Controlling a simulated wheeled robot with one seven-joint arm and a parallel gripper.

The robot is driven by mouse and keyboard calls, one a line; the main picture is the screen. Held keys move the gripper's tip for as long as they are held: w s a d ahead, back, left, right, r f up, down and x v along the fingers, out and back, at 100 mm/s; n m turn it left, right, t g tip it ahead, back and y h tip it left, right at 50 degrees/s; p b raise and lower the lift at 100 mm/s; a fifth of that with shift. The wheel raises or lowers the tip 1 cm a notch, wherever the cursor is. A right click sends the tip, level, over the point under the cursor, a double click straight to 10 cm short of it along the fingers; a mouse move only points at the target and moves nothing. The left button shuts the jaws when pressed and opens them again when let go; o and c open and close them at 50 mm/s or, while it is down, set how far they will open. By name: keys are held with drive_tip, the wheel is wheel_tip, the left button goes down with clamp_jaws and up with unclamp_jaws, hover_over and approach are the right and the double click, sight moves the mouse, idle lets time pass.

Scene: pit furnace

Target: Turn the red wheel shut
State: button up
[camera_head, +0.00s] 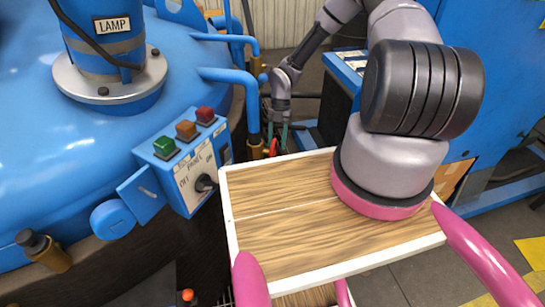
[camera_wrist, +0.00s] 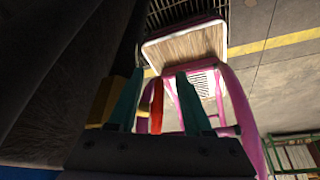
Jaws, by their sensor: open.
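The red wheel (camera_head: 274,147) shows as a small red sliver beside a brass valve body (camera_head: 257,151) at the foot of a blue pipe. In the wrist view the red wheel (camera_wrist: 157,106) appears as a narrow upright red-orange strip, seen nearly edge-on. My gripper (camera_head: 277,142) reaches down to it from above. In the wrist view my gripper (camera_wrist: 158,76) has its two teal fingers apart, with the red strip between them. I see a gap to the right finger; contact with the left finger cannot be told. The brass part (camera_wrist: 101,101) lies beside the left finger.
The blue furnace (camera_head: 60,130) with its lamp post and a panel (camera_head: 185,165) of green, orange and red buttons stands left of the wheel. Blue pipes (camera_head: 228,76) run close by. A blue cabinet (camera_head: 490,90) stands at right. Some floor (camera_wrist: 275,80) is clear.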

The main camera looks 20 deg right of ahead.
sight(273, 156)
drive_tip(key=s+a, duration=0.1)
drive_tip(key=s, duration=0.1)
drive_tip(key=s+a, duration=0.1)
drive_tip(key=s, duration=0.1)
drive_tip(key=s+a, duration=0.1)
drive_tip(key=s, duration=0.2)
drive_tip(key=shift+a+f, duration=0.2)
drive_tip(key=shift+f, duration=0.35)
clamp_jaws()
